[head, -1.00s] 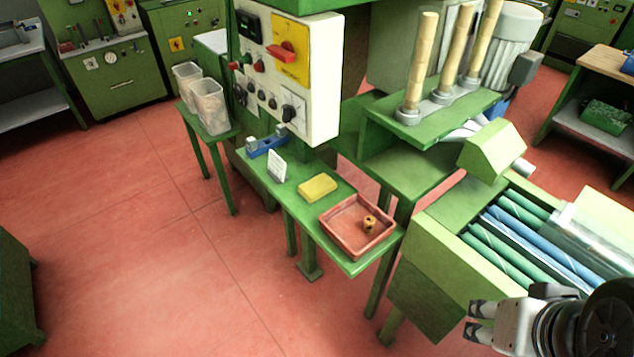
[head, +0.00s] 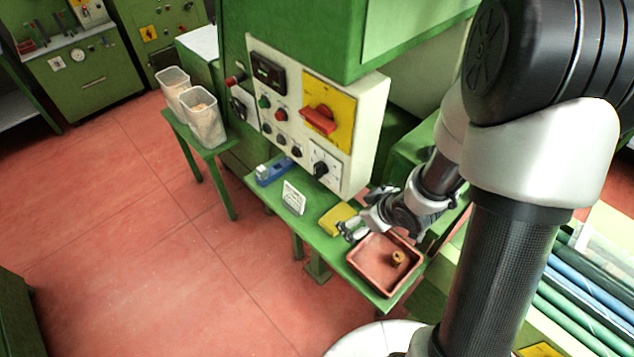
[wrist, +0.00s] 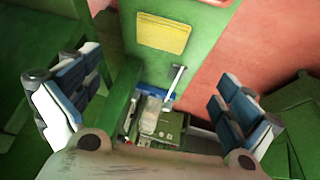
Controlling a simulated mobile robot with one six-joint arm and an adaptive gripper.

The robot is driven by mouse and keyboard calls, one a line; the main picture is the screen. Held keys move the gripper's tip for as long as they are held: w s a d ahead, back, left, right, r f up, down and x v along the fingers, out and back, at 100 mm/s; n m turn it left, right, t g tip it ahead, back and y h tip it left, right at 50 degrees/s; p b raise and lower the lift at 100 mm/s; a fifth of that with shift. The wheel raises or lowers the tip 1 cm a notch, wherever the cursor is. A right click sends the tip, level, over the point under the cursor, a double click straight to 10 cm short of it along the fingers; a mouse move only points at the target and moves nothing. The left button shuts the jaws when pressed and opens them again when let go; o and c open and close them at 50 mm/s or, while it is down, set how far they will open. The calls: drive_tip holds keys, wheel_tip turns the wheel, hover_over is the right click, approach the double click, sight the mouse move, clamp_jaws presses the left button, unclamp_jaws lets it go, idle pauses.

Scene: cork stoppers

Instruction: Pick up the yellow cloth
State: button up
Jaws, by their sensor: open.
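The yellow cloth (head: 336,217) lies flat on the small green table in the head view, left of the tray. The end of my gripper (head: 352,231) overlaps its right side in that view; it appears to be above the table, with no contact visible. In the wrist view the cloth (wrist: 163,35) is a yellow rectangle in the upper middle, fully visible and apart from the fingers. My gripper (wrist: 155,92) is open, with its fingers wide apart at left and right and nothing between them.
A reddish tray (head: 361,275) holding a cork stopper (head: 397,258) stands right of the cloth. A white card (head: 293,198) and a blue tool (head: 272,171) are on the left. The control panel (head: 330,130) rises close behind the table. Open floor lies left.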

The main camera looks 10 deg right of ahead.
drive_tip(key=b, duration=0.5)
approach(340, 217)
drive_tip(key=x, duration=0.2)
drive_tip(key=shift+f, duration=0.3)
drive_tip(key=b+x, duration=0.2)
drive_tip(key=x, duration=0.4)
drive_tip(key=shift+w+a+f, duration=0.1)
drive_tip(key=shift+w+f, duration=0.1)
drive_tip(key=shift+w, duration=0.1)
drive_tip(key=shift+c, duration=0.5)
drive_tip(key=c, duration=0.6)
